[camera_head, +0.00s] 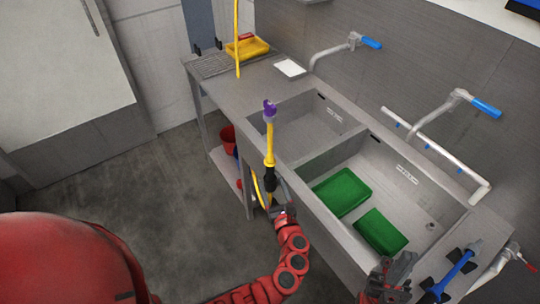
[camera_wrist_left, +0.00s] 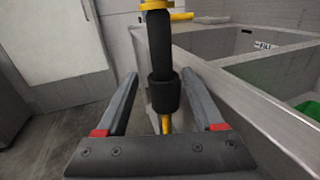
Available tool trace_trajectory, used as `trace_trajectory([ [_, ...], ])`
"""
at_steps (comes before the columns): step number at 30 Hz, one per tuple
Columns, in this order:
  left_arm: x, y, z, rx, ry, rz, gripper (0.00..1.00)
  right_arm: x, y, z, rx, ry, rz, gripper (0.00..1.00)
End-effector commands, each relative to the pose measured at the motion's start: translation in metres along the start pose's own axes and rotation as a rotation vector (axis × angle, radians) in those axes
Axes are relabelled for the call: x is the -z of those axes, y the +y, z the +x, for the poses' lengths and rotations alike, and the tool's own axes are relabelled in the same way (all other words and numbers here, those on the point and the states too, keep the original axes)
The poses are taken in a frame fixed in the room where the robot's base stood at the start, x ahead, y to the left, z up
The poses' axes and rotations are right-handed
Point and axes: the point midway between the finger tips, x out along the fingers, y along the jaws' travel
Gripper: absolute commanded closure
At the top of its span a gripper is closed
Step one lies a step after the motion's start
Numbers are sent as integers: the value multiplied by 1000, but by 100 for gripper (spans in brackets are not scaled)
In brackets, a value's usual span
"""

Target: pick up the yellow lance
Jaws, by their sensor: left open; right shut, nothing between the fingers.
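The yellow lance (camera_head: 269,142) stands roughly upright at the front edge of the sink, with a purple nozzle (camera_head: 269,108) at its top and a black grip (camera_head: 269,179) below. In the left wrist view the black grip (camera_wrist_left: 160,55) rises between the two fingers. My left gripper (camera_head: 271,191) is open, with its fingers on either side of the grip; gaps show on both sides in the left wrist view (camera_wrist_left: 160,76). My right gripper (camera_head: 387,272) is shut and empty at the near end of the sink.
The double-basin steel sink (camera_head: 308,154) holds two green trays (camera_head: 342,192). Two taps with blue handles (camera_head: 485,107) stand behind it. A yellow tray (camera_head: 247,48) sits on the far counter. A blue-handled tool (camera_head: 456,270) lies near my right gripper. The floor at left is open.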

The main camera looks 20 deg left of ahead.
Motion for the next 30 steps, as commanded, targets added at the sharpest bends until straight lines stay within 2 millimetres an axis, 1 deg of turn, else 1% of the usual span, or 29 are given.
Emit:
trace_trajectory([
  [3,-6,-2,20,-3,-2,-1,31,-1,0,-3,0,0,0,100],
  [7,-5,-2,36,-3,-1,-1,31,-2,0,-9,0,0,0,100],
  [10,-6,-2,41,0,-1,-1,31,-2,0,-10,0,0,0,100],
  [15,-6,-3,41,1,0,-1,31,-2,0,-9,0,0,0,100],
  [16,-6,-3,41,1,0,-1,32,-2,0,-9,0,0,0,100],
  [25,-6,-3,41,1,0,-1,86,-2,0,-9,0,0,0,100],
  [26,-6,-3,41,1,0,-1,88,-2,0,-9,0,0,0,100],
  [30,-7,-3,41,1,-1,0,88,-2,0,-9,0,0,0,100],
])
